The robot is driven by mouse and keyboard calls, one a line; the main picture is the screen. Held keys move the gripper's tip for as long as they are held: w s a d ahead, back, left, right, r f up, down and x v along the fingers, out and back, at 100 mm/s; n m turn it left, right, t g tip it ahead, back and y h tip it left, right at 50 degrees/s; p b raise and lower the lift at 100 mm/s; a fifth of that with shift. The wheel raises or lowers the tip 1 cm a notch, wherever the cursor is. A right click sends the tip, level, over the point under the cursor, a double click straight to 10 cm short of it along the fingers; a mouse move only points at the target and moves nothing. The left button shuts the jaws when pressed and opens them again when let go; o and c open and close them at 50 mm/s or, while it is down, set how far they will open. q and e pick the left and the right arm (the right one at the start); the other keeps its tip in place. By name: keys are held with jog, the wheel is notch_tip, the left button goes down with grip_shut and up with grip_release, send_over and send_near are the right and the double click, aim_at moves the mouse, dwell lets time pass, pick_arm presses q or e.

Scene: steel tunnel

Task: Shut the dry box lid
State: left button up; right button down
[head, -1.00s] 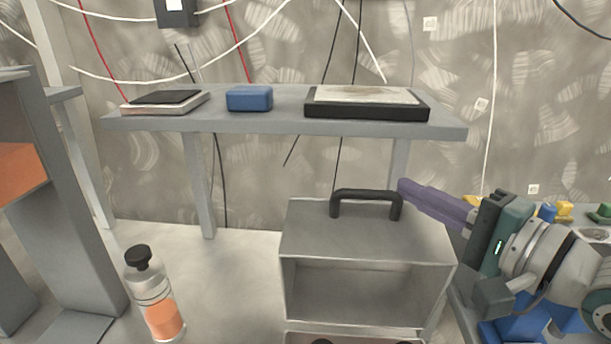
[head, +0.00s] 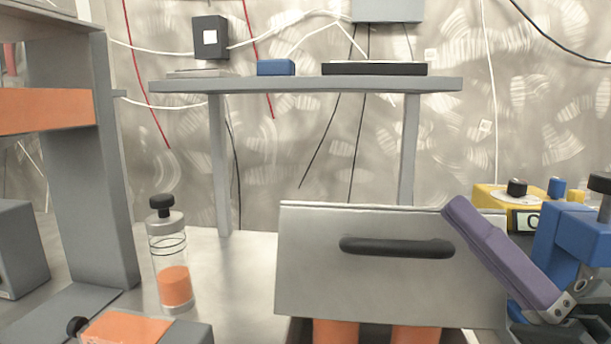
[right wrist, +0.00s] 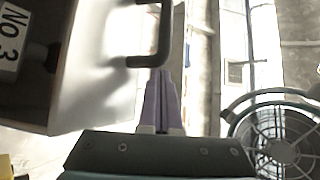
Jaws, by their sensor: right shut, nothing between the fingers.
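The dry box lid (head: 315,260) is a grey hollow cover with a black bar handle (head: 396,247). In the head view its handle face is turned towards me. Below its lower edge, orange items (head: 335,331) show, so a gap is visible there; most of the box under it is cut off. My right gripper (head: 455,207) has purple fingers, shut and empty, beside the lid's upper right corner. In the right wrist view the fingers (right wrist: 160,78) point towards the handle (right wrist: 150,55); I cannot tell whether they touch the lid. My left gripper is not in view.
A shelf (head: 190,87) stands behind, holding a blue block (head: 276,67) and flat items. A clear bottle with orange contents (head: 172,262) stands left of the lid. Blue and yellow equipment (head: 570,240) is close on the right. A round fan (right wrist: 285,140) shows in the wrist view.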

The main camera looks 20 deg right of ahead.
jog(key=s+a+f+n+b, duration=0.1)
jog(key=s+f+b, duration=0.1)
jog(key=f+b, duration=0.1)
jog(key=s+a+f+n+y+b, duration=0.1)
jog(key=s+a+f+b, duration=0.1)
jog(key=f, duration=0.4)
jog(key=shift+s+b, duration=0.35)
jog(key=shift+b, duration=0.1)
